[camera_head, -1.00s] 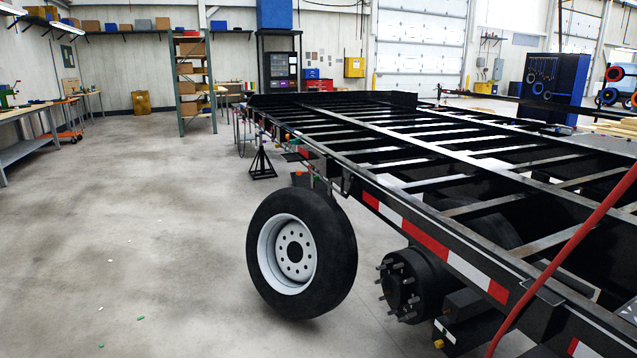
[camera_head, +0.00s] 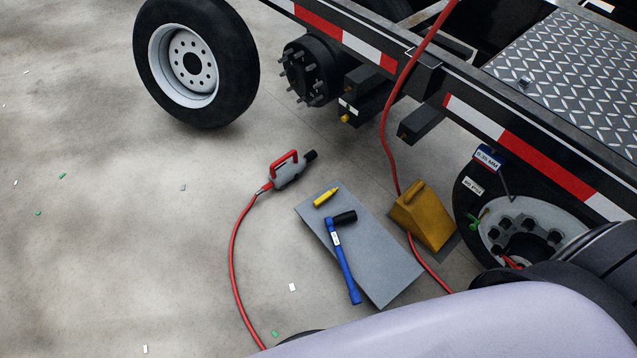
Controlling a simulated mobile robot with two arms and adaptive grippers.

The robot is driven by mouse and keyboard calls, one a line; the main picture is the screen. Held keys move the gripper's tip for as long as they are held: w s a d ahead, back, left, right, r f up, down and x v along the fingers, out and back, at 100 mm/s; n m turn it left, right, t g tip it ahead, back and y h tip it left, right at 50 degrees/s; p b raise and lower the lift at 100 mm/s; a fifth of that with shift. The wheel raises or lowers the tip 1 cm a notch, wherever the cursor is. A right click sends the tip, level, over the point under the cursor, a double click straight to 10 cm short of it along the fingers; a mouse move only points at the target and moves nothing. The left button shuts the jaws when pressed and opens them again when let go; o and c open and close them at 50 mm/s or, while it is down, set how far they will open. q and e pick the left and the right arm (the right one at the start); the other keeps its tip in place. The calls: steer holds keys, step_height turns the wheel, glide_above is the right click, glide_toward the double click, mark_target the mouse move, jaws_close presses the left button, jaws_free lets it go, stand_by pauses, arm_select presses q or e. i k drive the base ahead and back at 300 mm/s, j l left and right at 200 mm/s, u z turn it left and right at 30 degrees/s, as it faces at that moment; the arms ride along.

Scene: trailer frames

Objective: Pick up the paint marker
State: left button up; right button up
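The yellow paint marker (camera_head: 326,197) lies on the upper left part of a flat grey mat (camera_head: 385,268) on the floor. A blue wrench with a black head (camera_head: 346,264) lies on the same mat, just below and right of the marker. The marker is apart from the wrench and nothing covers it. Neither of my grippers shows in the head view. A pale, smooth arm part of mine crosses the bottom right of the picture.
A grey tool with a red handle (camera_head: 288,172) and red hose lies left of the mat. A yellow wheel chock (camera_head: 424,216) stands right of it. The trailer frame (camera_head: 520,143), loose wheel (camera_head: 196,66) and mounted wheel (camera_head: 521,237) border the area. Floor at left is mostly clear.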

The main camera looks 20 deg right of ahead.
mark_target(326, 196)
steer(key=z, duration=1.5)
steer(key=k+j+z, duration=0.3)
steer(key=k+z, duration=0.15)
steer(key=z, duration=0.15)
